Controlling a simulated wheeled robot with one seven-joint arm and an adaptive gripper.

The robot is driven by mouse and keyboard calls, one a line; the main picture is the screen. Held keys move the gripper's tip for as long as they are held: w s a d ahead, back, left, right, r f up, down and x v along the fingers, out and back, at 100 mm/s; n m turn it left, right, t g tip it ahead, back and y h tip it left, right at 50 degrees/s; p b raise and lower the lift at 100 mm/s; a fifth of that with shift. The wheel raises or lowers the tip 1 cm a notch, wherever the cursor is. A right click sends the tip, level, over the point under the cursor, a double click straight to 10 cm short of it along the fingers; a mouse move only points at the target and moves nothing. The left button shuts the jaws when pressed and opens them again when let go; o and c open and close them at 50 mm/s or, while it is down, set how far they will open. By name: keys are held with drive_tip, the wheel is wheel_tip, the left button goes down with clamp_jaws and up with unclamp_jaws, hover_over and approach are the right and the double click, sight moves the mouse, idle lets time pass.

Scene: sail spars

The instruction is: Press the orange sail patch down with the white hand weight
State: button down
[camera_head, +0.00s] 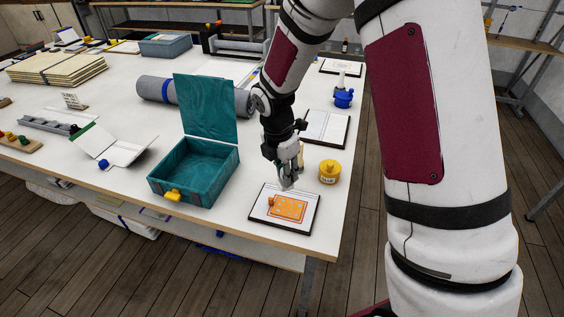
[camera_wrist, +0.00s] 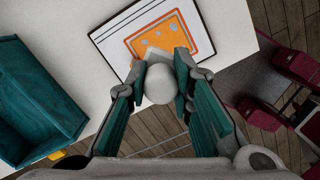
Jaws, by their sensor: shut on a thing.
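The orange sail patch (camera_head: 288,207) has pale spots and lies on a white, dark-edged board (camera_head: 301,227) near the table's front corner. It also shows at the top of the wrist view (camera_wrist: 201,38). My gripper (camera_head: 287,181) is just above the far side of the board. In the wrist view its fingers (camera_wrist: 160,88) are shut on the white hand weight (camera_wrist: 161,82), with the round knob between them. The weight's pale base overlaps the patch's edge in that view. I cannot tell whether it touches the patch.
An open teal box (camera_head: 180,187) stands left of the board. A yellow glue pot (camera_head: 330,171) stands close behind it at the right. A grey roll (camera_head: 205,96), another board (camera_head: 325,127) and a blue pot (camera_head: 344,98) are farther back. The table edge is close by.

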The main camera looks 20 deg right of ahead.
drive_tip(key=shift+w+f+n, duration=0.1)
drive_tip(key=shift+f+n, duration=0.05)
drive_tip(key=shift+n, duration=0.15)
wheel_tip(320, 180, down, 3)
drive_tip(key=shift+w+d+f+b, duration=0.1)
drive_tip(key=shift+f+b, duration=0.1)
drive_tip(key=shift+b, duration=0.8)
drive_tip(key=shift+f+b, duration=0.55)
drive_tip(key=shift+f, duration=0.55)
drive_tip(key=shift+f+b, duration=0.4)
drive_tip(key=shift+f, duration=0.65)
drive_tip(key=shift+f+p, duration=0.35)
drive_tip(key=shift+f, duration=0.05)
idle(4.0)
